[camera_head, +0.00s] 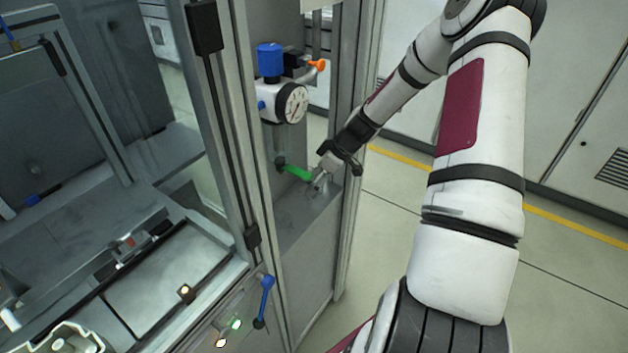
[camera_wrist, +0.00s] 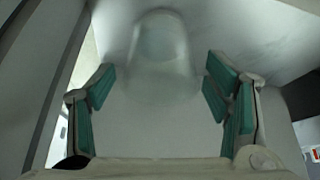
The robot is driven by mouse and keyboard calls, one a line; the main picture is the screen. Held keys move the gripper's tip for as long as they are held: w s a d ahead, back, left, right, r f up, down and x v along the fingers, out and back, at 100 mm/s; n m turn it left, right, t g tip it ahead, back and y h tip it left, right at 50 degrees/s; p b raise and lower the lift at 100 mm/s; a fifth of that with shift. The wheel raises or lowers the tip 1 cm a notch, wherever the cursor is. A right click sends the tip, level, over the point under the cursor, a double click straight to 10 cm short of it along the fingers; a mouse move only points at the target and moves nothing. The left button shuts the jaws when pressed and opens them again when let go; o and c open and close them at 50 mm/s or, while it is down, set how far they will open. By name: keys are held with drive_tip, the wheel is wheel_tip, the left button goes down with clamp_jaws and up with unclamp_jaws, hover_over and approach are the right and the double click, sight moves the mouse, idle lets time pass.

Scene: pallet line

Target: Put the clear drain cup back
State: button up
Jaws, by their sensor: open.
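The clear drain cup (camera_wrist: 160,50) stands on the grey ledge in the wrist view, just ahead of and between the spread fingers of my gripper (camera_wrist: 158,78). There is a visible gap between the cup and the finger pads on both sides. In the head view my gripper (camera_head: 325,172) is low in the cabinet bay, just above the ledge (camera_head: 305,220) and right of a green lever (camera_head: 297,173). The cup shows there only as a faint, partly covered shape (camera_head: 322,188).
An air unit with a blue knob (camera_head: 270,60), a round gauge (camera_head: 290,103) and an orange fitting (camera_head: 318,65) is mounted above the lever. A metal frame post (camera_head: 355,150) stands close to my gripper. Open floor (camera_head: 390,230) lies to the right.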

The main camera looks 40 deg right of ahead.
drive_tip(key=v, duration=0.6)
drive_tip(key=shift+s, duration=0.2)
idle(0.4)
